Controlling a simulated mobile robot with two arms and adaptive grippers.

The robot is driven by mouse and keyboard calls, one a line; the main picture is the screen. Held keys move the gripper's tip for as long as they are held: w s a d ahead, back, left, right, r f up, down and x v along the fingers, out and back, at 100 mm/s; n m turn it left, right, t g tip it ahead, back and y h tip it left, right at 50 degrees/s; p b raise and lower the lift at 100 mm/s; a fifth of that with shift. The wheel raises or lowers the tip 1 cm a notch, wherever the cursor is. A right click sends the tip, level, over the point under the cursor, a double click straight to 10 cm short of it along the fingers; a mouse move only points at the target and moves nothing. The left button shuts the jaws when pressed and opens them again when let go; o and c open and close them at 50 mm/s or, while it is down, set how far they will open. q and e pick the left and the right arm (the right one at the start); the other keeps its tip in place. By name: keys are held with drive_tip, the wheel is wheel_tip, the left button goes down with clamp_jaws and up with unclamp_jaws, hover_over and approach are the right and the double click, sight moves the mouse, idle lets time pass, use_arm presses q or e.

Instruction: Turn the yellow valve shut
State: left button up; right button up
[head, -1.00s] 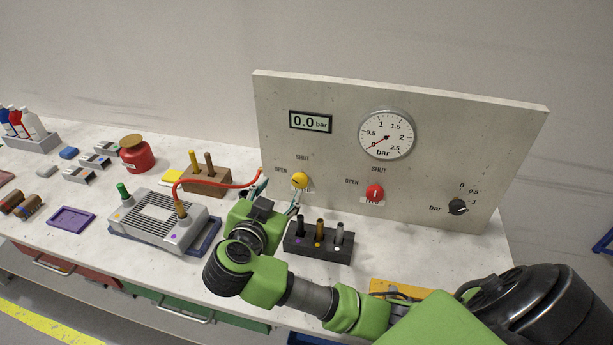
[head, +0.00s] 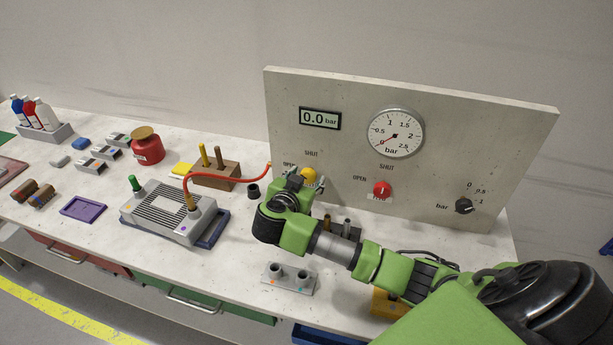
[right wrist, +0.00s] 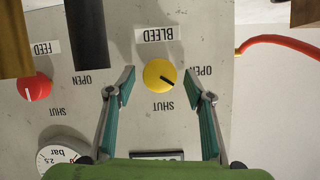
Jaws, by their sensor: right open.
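The yellow valve (right wrist: 160,75) is a round knob on the upright grey panel, labelled BLEED, with OPEN and SHUT marks. In the right wrist view, which shows the panel upside down, its dark pointer line slants to the lower right, between OPEN and SHUT. My right gripper (right wrist: 159,80) is open, one finger on each side of the knob with visible gaps; I cannot tell how near it is in depth. In the head view the yellow valve (head: 309,175) is partly hidden by my right gripper. My left gripper is not in view.
The red FEED knob (head: 382,190) and a black bar dial (head: 463,206) sit right of the valve. The gauge (head: 395,132) and display (head: 320,118) are above. A red hose (head: 225,177) runs from the grey device (head: 165,215) to the panel's left edge.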

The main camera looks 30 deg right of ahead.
drive_tip(key=shift+w+d+f, duration=0.1)
drive_tip(key=shift+w+d, duration=0.05)
drive_tip(key=shift+d, duration=0.05)
drive_tip(key=c, duration=1.1)
